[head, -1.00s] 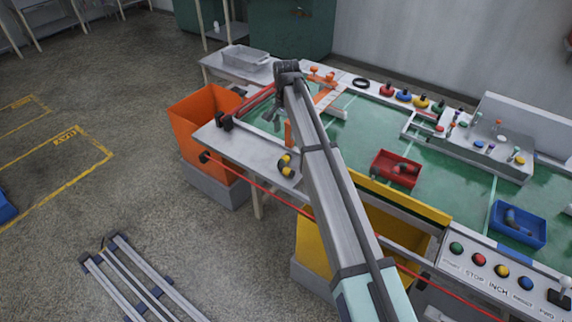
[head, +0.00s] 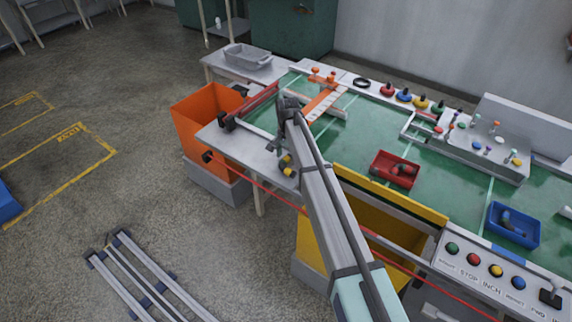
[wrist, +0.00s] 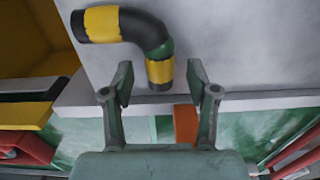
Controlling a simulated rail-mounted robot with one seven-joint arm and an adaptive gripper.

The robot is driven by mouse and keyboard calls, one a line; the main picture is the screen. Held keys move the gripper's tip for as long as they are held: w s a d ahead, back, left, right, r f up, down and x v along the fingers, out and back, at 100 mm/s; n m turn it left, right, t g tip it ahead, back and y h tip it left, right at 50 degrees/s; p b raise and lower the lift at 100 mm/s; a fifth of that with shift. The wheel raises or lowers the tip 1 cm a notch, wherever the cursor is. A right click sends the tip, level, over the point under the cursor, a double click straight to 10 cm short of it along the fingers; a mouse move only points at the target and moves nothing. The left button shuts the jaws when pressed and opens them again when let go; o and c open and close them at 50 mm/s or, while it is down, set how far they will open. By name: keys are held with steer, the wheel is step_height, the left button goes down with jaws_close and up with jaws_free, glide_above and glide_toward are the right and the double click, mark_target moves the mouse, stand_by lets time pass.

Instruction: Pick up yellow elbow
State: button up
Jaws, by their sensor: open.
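The yellow elbow (wrist: 150,35) is a black bent hose piece with yellow bands at both ends. It lies on the light grey table surface (wrist: 240,50) near its edge in the wrist view. In the head view the elbow (head: 287,167) is at the table's left end, partly hidden by my arm. My gripper (wrist: 159,80) is open, its two fingers on either side of the elbow's near yellow end in the picture. I cannot tell whether the fingers are down at its height. In the head view my gripper (head: 281,140) is just above and beside the elbow.
A yellow bin (head: 372,232) and an orange bin (head: 208,130) stand at the table's front and left. A red line runs along the front edge.

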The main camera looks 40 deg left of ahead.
steer(key=shift+f, duration=0.5)
jaws_close()
steer(key=shift+r, duration=0.1)
